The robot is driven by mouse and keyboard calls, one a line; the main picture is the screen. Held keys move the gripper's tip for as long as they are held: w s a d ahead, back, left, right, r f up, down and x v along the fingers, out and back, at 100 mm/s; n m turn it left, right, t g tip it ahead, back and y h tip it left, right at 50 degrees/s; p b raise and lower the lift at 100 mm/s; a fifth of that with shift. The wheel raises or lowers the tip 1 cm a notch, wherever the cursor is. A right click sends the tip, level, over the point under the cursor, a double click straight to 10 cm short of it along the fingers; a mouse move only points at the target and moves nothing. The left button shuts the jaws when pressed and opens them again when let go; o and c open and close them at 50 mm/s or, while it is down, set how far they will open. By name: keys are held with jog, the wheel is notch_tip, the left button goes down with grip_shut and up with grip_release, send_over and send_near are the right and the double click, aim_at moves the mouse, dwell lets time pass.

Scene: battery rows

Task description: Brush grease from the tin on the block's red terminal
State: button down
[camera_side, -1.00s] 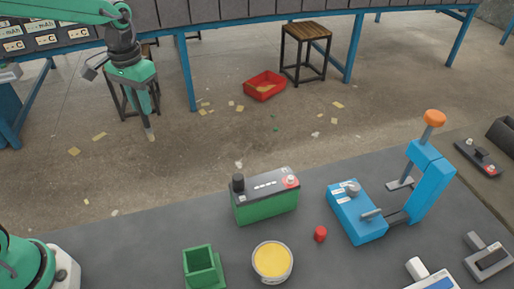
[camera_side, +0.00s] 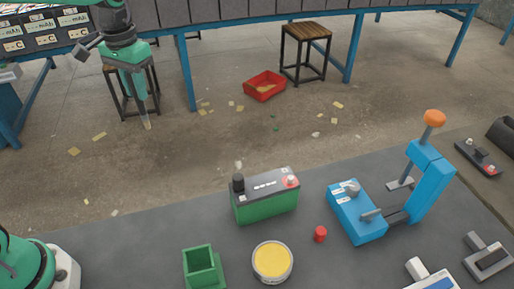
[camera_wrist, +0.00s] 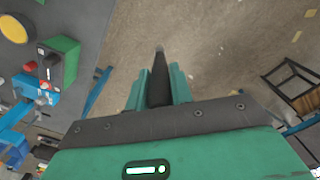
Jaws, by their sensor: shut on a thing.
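The battery block (camera_side: 266,199), green with a dark top, stands on the grey bench; its red terminal (camera_side: 291,181) is at the right end and a black terminal (camera_side: 238,184) at the left end. The tin (camera_side: 272,261) of yellow grease stands in front of it, open. My gripper (camera_side: 143,101) is high at the upper left, shut on a brush (camera_side: 147,122) that points down with a pale tip. In the wrist view the brush (camera_wrist: 159,85) is dark between the green fingers. The tin (camera_wrist: 14,27) and block (camera_wrist: 64,60) lie at the left there.
A green square holder (camera_side: 202,268) stands left of the tin. A small red cap (camera_side: 320,234) lies right of it. A blue lever press (camera_side: 360,215) with an orange knob stands to the right. Stools and a red tray (camera_side: 265,85) are on the floor beyond.

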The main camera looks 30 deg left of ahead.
jog(key=shift+d+r, duration=0.15)
jog(key=shift+r, duration=0.6)
jog(key=s+d, duration=0.1)
jog(key=d, duration=2.2)
jog(key=s+d, duration=0.5)
jog(key=d, duration=0.3)
jog(key=s+d, duration=0.6)
jog(key=d, duration=0.3)
jog(key=f, duration=0.5)
jog(key=shift+w+a+f, duration=0.15)
jog(key=shift+w+a, duration=0.05)
jog(key=shift+f, duration=3.65)
